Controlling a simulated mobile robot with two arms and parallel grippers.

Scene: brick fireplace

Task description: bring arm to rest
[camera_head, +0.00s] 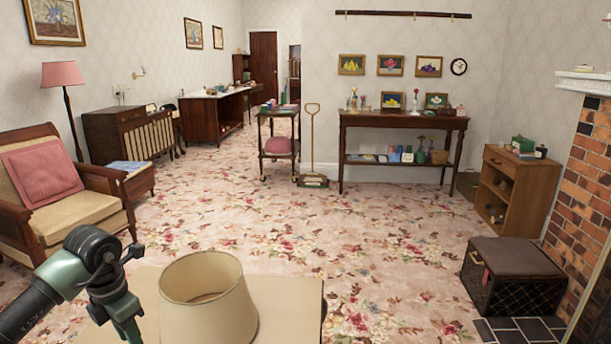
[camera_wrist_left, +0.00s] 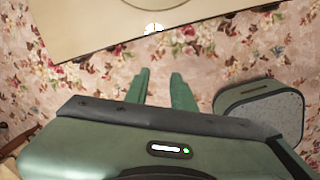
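My left arm comes in from the left in the head view. Its dark and green left gripper (camera_head: 128,326) hangs pointing down beside the left side of a beige table (camera_head: 285,300). In the left wrist view the two green fingers (camera_wrist_left: 161,75) are apart, with only floral carpet between them, and hold nothing. The table's edge (camera_wrist_left: 85,45) lies beyond the fingertips. A cream, open-topped lampshade-like vessel (camera_head: 208,300) stands on the table, to the right of the gripper and apart from it. My right arm is not in view.
A wooden armchair (camera_head: 85,208) with a pink cushion stands to the left. A dark crate-like box (camera_head: 512,278) sits at the right by the brick fireplace (camera_head: 590,165). Open floral carpet (camera_head: 300,220) lies beyond the table, before a console table (camera_head: 403,121).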

